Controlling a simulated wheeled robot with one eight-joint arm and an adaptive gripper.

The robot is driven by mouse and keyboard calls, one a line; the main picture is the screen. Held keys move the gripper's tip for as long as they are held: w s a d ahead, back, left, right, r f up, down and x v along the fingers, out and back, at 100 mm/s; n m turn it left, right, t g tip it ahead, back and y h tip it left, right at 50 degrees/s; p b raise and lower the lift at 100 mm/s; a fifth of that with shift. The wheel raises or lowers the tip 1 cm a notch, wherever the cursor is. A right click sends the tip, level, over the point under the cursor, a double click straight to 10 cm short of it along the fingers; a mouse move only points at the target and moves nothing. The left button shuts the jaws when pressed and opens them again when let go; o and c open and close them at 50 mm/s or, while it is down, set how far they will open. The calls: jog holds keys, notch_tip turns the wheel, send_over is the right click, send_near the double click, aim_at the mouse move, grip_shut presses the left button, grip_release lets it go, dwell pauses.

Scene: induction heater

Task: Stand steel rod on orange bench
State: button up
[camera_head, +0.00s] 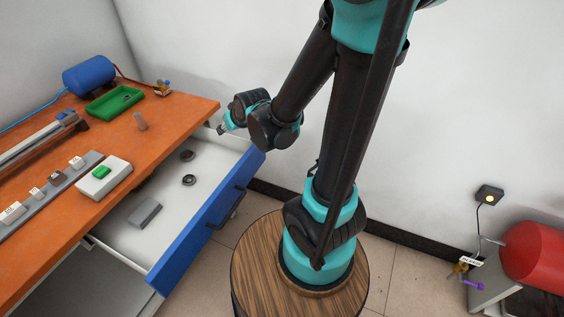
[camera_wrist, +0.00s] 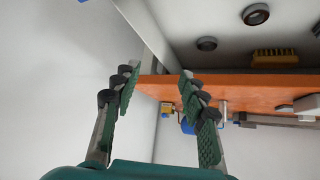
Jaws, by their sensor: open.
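In the wrist view, which looks upside down, a grey upright piece that looks like the rod (camera_wrist: 223,108) shows beside the right finger. The orange bench edge (camera_wrist: 245,88) runs behind the fingers there. My gripper (camera_head: 222,128) is just off the right end of the bench, above the open drawer's back corner, apart from the rod. In the wrist view my gripper (camera_wrist: 157,78) is open, with nothing between its fingers.
An open drawer with a blue front (camera_head: 208,222) juts out below the bench. It holds dark rings (camera_head: 188,180) and a grey block (camera_head: 145,212). A green tray (camera_head: 115,102), a blue tank (camera_head: 89,75) and a white box (camera_head: 104,178) are on the bench. A brush (camera_wrist: 275,57) shows in the wrist view.

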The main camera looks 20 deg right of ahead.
jog(key=s+d+f+m+g+h, duration=0.1)
jog(key=s+d+f+g, duration=0.1)
jog(key=s+d, duration=0.4)
jog(key=s+d+f+m+g+h, duration=0.1)
jog(key=s+d+f+m+g, duration=0.1)
jog(key=s+d, duration=0.5)
jog(key=s, duration=0.3)
jog(key=shift+f+h, duration=0.35)
jog(key=shift+h, duration=0.05)
